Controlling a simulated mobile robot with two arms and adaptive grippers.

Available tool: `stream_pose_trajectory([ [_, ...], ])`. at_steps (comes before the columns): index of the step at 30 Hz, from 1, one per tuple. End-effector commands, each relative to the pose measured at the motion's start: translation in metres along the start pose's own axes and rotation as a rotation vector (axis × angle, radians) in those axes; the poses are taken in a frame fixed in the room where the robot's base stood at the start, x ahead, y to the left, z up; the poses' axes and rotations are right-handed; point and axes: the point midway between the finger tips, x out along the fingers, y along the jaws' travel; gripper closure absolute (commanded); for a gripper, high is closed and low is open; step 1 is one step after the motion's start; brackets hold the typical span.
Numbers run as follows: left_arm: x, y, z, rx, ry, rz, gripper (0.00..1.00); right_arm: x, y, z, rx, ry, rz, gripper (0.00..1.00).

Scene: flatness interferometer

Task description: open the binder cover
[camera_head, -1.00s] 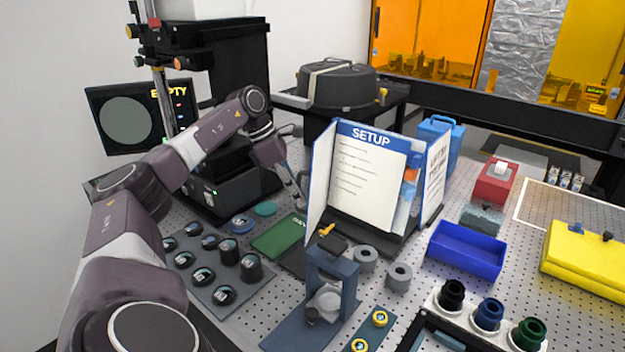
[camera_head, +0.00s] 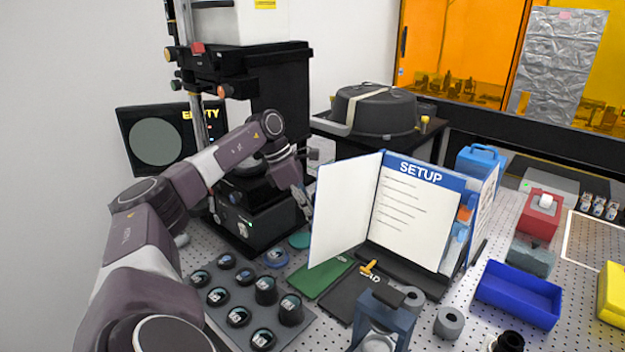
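The binder (camera_head: 418,214) stands upright on a dark stand on the perforated table, with its white page headed SETUP facing me. Its cover (camera_head: 343,212), white inside with a blue edge, is swung out to the left of the page, so the page shows in full. My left gripper (camera_head: 308,208) is at the outer left edge of the cover, with its fingers pointing down. I cannot tell whether it touches the cover or how far its fingers are apart. My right gripper is not in the picture.
A tray of dark round lens pieces (camera_head: 247,305) lies in front of my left arm. A green booklet (camera_head: 318,277) lies below the cover. A blue bin (camera_head: 518,295) and a red box (camera_head: 540,213) stand to the right. The black interferometer (camera_head: 262,215) is behind my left gripper.

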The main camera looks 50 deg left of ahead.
Motion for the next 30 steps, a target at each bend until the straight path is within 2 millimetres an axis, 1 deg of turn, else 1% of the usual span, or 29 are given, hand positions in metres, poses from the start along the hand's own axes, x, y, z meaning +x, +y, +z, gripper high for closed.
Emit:
stream_pose_trajectory([
  [1, 0.000, 0.000, -0.003, -0.004, 0.009, -0.002, 1.00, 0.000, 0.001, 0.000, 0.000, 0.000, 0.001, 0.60],
  [9, 0.000, 0.000, -0.004, -0.004, 0.010, -0.002, 1.00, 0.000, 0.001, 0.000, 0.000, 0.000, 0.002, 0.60],
  [10, 0.001, 0.000, -0.004, -0.004, 0.010, -0.002, 0.90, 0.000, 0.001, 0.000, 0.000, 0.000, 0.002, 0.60],
  [14, 0.000, 0.000, -0.003, -0.003, 0.008, -0.002, 0.76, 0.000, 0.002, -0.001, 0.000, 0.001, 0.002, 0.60],
  [15, 0.000, 0.000, -0.003, -0.003, 0.007, -0.002, 0.74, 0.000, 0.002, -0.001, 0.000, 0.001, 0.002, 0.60],
  [23, -0.001, 0.000, -0.001, -0.001, 0.004, -0.001, 0.74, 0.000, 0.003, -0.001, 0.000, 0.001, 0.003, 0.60],
  [27, -0.011, 0.001, -0.003, -0.003, 0.004, 0.002, 0.74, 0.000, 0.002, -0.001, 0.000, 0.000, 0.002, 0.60],
  [28, -0.016, 0.001, -0.004, -0.005, 0.004, 0.002, 0.74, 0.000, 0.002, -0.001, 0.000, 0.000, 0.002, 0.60],
  [30, -0.019, 0.004, -0.019, -0.009, 0.009, 0.001, 0.74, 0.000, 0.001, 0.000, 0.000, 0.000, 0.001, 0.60],
])
